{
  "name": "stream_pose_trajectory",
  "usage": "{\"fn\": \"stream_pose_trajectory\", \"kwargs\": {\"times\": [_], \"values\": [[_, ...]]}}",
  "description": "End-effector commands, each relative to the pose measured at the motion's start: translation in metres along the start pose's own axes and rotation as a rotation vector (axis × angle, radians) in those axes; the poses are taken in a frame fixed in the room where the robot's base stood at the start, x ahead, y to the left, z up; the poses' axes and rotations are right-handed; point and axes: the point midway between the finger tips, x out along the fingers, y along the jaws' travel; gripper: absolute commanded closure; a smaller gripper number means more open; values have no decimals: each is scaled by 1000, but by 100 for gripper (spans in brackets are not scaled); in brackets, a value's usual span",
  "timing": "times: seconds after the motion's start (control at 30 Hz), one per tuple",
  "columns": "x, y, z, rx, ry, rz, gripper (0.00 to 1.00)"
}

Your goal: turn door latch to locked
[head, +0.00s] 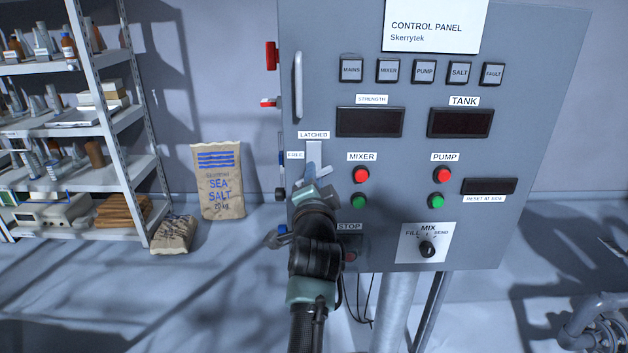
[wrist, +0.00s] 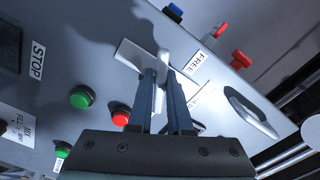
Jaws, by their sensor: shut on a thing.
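The door latch has a light plate (head: 314,150) on the left side of the grey control panel, under a "LATCHED" label (head: 314,134) and right of a "FREE" label (head: 295,155). In the wrist view the latch's pale handle (wrist: 162,38) shows at the fingertips of my gripper (wrist: 162,75), which is shut on it. In the head view my gripper (head: 312,182) reaches up to the latch from below. My wrist and fingers hide part of the handle there, so its exact angle is hard to tell.
A fixed door handle (head: 298,85) is above the latch. Red (head: 361,175) and green (head: 358,201) mixer buttons are close on the right. A stop button (head: 350,257) is beside my wrist. A salt sack (head: 218,180) and shelves (head: 90,120) stand left.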

Motion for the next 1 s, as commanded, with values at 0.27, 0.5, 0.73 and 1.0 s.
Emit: {"fn": "stream_pose_trajectory", "kwargs": {"times": [0.27, 0.5, 0.73, 1.0], "values": [[0, 2, 0, -266, 1, 1, 100], [0, 2, 0, -494, 0, 1, 100], [0, 2, 0, -709, 0, 2, 100], [0, 1, 0, -916, -1, 2, 100]]}}
